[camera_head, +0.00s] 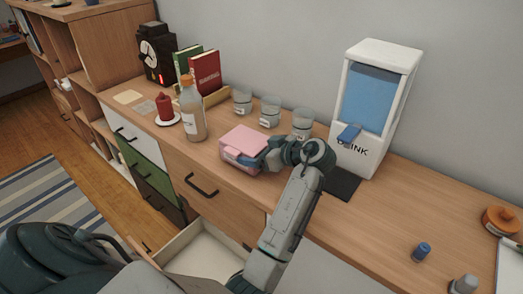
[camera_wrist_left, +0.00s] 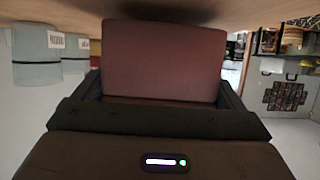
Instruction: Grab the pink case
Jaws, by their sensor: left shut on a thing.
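The pink case (camera_head: 243,140) is a small box with a pink lid and a blue patch on its front side. It appears to rest on the wooden counter near the front edge. My left gripper (camera_head: 262,158) is at the case's right side and shut on it. In the left wrist view the case (camera_wrist_left: 163,55) looks dark red and fills the space between the two dark fingers (camera_wrist_left: 163,98). The gripper hides part of the case's right side. My right gripper is not in view.
Three clear cups (camera_head: 270,112) stand behind the case. A bottle with an orange cap (camera_head: 193,112) is to its left, and a white drink dispenser (camera_head: 372,105) to its right. Below the counter (camera_head: 375,225), an open drawer (camera_head: 205,252) sticks out. The counter's right part is mostly clear.

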